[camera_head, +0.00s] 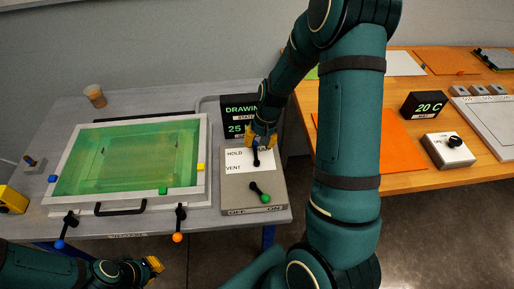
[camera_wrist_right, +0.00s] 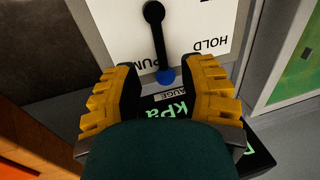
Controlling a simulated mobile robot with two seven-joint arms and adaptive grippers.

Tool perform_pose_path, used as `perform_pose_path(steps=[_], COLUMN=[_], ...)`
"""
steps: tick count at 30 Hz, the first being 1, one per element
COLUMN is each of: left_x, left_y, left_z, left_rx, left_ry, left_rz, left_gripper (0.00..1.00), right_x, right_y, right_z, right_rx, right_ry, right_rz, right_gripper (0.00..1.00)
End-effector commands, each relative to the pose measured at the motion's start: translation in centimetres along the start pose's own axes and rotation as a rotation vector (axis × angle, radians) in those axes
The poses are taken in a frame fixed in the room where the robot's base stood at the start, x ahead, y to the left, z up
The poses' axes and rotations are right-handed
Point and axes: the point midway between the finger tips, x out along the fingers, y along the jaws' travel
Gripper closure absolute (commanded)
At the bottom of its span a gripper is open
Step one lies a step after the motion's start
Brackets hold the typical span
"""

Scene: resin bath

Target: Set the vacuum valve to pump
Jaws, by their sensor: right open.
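The vacuum valve is a black lever with a blue knob (camera_wrist_right: 165,76) on a white label plate (camera_head: 236,159) of the grey control box. In the right wrist view, the lever runs from its round pivot toward the gauge, its knob between the PUMP and HOLD words. In the head view the black lever (camera_head: 256,158) shows below my right gripper (camera_head: 261,139), which hides PUMP. My right gripper (camera_wrist_right: 163,78) is open, a yellow finger on each side of the knob, with gaps visible. My left gripper (camera_head: 152,265) is low at the left, away from the valve; its opening is unclear.
A green-handled lever (camera_head: 261,193) sits on the box front above OFF and ON. A display (camera_head: 238,115) behind reads DRAWING and 25. The framed green bath (camera_head: 130,160) stands left. A wooden table (camera_head: 400,165) with a 20 C display (camera_head: 424,105) is right.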

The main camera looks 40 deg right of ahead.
Motion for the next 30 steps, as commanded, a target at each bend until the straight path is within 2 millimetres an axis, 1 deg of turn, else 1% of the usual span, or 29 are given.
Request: perform_pose_path(steps=[1,6,9,12,17,30], left_x=[0.0,0.0,0.0,0.0,0.0,0.0], left_y=[0.0,0.0,0.0,0.0,0.0,0.0], left_z=[0.0,0.0,0.0,0.0,0.0,0.0], left_rx=[0.000,0.000,0.000,0.000,0.000,0.000], left_ry=[0.000,0.000,0.000,0.000,0.000,0.000], left_rz=[0.000,0.000,0.000,0.000,0.000,0.000], left_gripper=[1.00,1.00,1.00,1.00,1.00,1.00], right_x=[-1.3,-4.6,-6.1,-7.1,-7.8,-7.8], right_y=[-0.1,0.0,0.0,0.0,0.1,0.1], right_z=[-0.1,-0.1,0.0,0.0,0.1,0.1], right_rx=[-0.001,0.000,0.000,0.001,0.001,0.001], right_ry=[0.006,0.004,0.002,0.000,-0.001,-0.002], right_rz=[-0.002,-0.001,-0.001,-0.001,0.000,0.001], right_gripper=[0.59,0.59,0.59,0.59,0.59,0.59])
